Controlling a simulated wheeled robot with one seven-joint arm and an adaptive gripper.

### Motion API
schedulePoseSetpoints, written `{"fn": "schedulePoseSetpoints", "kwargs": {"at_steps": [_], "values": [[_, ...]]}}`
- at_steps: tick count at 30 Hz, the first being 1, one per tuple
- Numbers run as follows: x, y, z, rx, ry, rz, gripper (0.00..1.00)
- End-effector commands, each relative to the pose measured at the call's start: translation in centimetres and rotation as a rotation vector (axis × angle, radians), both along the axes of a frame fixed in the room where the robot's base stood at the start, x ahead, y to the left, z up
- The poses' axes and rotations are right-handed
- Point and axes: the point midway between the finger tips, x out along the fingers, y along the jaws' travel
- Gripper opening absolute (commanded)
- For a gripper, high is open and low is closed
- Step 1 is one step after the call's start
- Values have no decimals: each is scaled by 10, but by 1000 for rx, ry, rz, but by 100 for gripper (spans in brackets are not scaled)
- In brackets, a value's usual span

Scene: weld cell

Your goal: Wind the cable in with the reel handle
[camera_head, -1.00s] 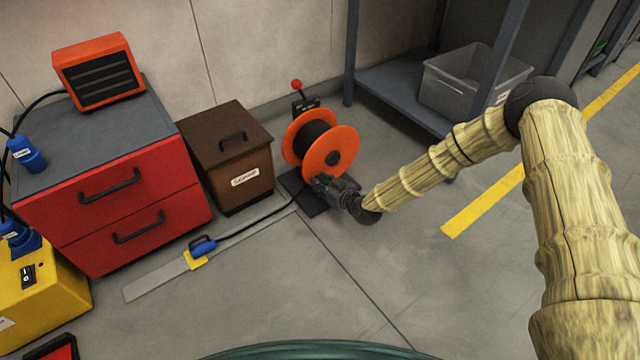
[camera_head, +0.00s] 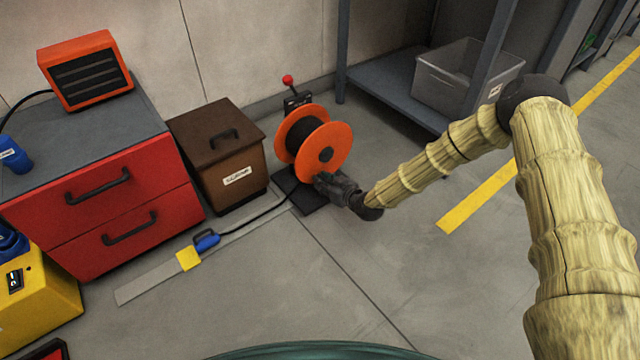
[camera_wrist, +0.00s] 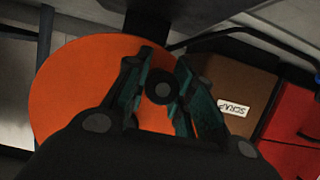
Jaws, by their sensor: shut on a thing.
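The cable reel has orange flanges (camera_head: 337,140) and stands upright on a dark base plate on the floor. My gripper (camera_head: 324,181) is at the lower part of its front flange. In the wrist view my fingers (camera_wrist: 160,92) close around a small dark round piece, the reel handle (camera_wrist: 160,87), seen end-on before the orange disc (camera_wrist: 75,90). In the head view my gripper hides the handle. The black cable (camera_head: 262,214) runs from the reel base to a blue plug (camera_head: 207,241). The plug lies on a grey floor strip (camera_head: 145,287), just right of a yellow patch (camera_head: 189,259).
A brown scrap box (camera_head: 222,165) stands left of the reel, with a red drawer cabinet (camera_head: 105,205) beyond it. A red-knobbed lever (camera_head: 288,80) rises behind the reel. A shelf with a grey bin (camera_head: 455,85) is at the right. The floor in front is clear.

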Motion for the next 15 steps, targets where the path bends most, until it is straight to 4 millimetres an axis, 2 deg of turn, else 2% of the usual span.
{"fn": "schedulePoseSetpoints", "kwargs": {"at_steps": [5,15], "values": [[8,-10,-4,-1,-4,-3,11],[8,-10,-4,1,-3,-1,11]]}}
